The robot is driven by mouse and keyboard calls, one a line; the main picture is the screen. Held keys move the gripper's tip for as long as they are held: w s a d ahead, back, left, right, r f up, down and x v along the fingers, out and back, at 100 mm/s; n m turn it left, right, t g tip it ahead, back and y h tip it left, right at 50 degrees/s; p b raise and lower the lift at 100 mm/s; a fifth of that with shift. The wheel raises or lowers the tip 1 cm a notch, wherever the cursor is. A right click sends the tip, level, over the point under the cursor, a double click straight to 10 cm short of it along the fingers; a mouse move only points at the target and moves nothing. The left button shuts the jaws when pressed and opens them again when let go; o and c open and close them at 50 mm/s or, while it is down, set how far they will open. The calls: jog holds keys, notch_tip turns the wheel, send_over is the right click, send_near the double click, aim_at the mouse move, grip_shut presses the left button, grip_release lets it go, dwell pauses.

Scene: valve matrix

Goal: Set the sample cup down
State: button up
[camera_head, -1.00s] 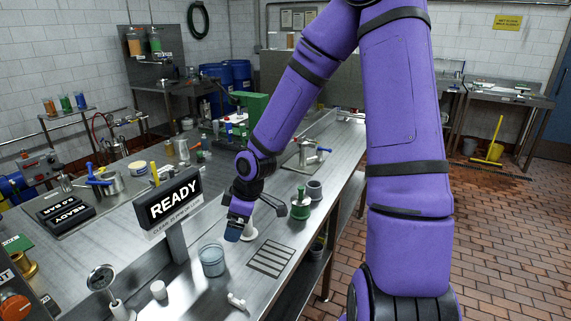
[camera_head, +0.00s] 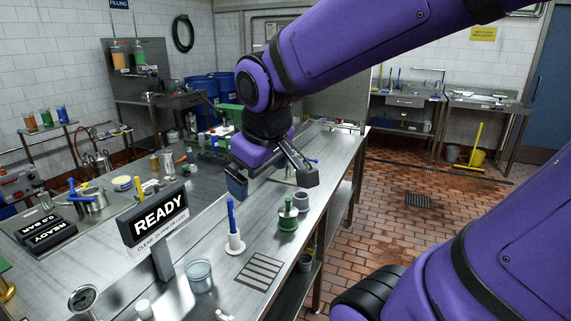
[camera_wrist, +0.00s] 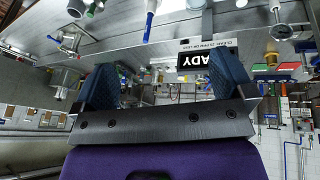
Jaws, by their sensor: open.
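My gripper (camera_head: 272,180) is open and empty, raised above the steel bench, with its two fingers spread wide. It also shows in the wrist view (camera_wrist: 167,85), with nothing between the blue-padded fingers. A clear cup (camera_head: 199,277) with bluish contents stands upright on the bench, in front of and to the left of the gripper. A grey cup (camera_head: 301,202) stands on the bench to the right, below the right finger. I cannot tell which of these is the sample cup. Neither touches the gripper.
A blue stick stands in a white holder (camera_head: 235,242). A green-topped plunger (camera_head: 288,215) stands beside the grey cup, and a slotted dark patch (camera_head: 259,271) lies in front. The READY sign (camera_head: 157,220) rises at left. A gauge (camera_head: 84,299) stands front left.

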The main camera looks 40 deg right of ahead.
jog(key=s+r+m+y, duration=0.1)
jog(key=s+r+m, duration=0.1)
jog(key=s, duration=0.5)
jog(key=shift+r+t, duration=0.4)
jog(key=shift+r, duration=0.5)
